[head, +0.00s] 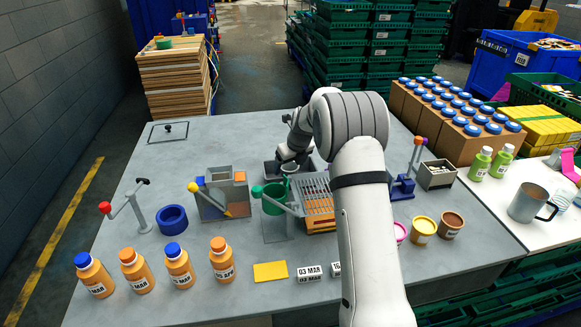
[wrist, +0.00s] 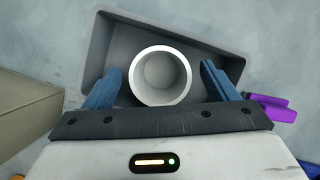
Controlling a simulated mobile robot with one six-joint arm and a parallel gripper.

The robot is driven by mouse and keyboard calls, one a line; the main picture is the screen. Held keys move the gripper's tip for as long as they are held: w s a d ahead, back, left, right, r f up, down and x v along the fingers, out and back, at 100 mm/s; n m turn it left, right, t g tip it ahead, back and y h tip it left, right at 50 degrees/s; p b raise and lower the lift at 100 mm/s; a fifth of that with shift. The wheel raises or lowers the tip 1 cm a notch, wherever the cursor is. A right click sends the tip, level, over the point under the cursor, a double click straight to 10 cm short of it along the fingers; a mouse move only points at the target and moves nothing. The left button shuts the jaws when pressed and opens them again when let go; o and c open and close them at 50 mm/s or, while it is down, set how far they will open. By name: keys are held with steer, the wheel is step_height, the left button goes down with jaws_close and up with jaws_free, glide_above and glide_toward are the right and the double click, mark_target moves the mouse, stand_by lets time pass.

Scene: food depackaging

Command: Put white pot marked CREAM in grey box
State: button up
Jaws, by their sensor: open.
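A white round pot (wrist: 160,78) shows from above in the wrist view, with its open mouth towards the camera. It appears inside the shallow dark grey box (wrist: 97,50), near the box's wall on my gripper's side. No CREAM marking is visible from this angle. My gripper (wrist: 161,72) is open, with one blue finger on each side of the pot and small gaps showing. In the head view my gripper (head: 291,158) is low over the grey box (head: 269,170) at the back middle of the table, and the pot (head: 289,168) is partly hidden.
A grey bin with a yellow tool (head: 212,197), a green cup stand (head: 272,196) and an orange slatted rack (head: 318,204) stand close in front of the box. Orange bottles (head: 178,267) line the front left. The table's back left is mostly clear.

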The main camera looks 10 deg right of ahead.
steer(key=s+r+n+b, duration=0.1)
steer(key=s+r+n, duration=0.5)
steer(key=s+r, duration=0.7)
steer(key=s+n+g+h, duration=0.1)
steer(key=s+n, duration=2.4)
steer(key=s, duration=0.7)
steer(key=shift+s+f+h, duration=0.3)
steer(key=shift+f, duration=0.05)
steer(key=shift+c, duration=0.4)
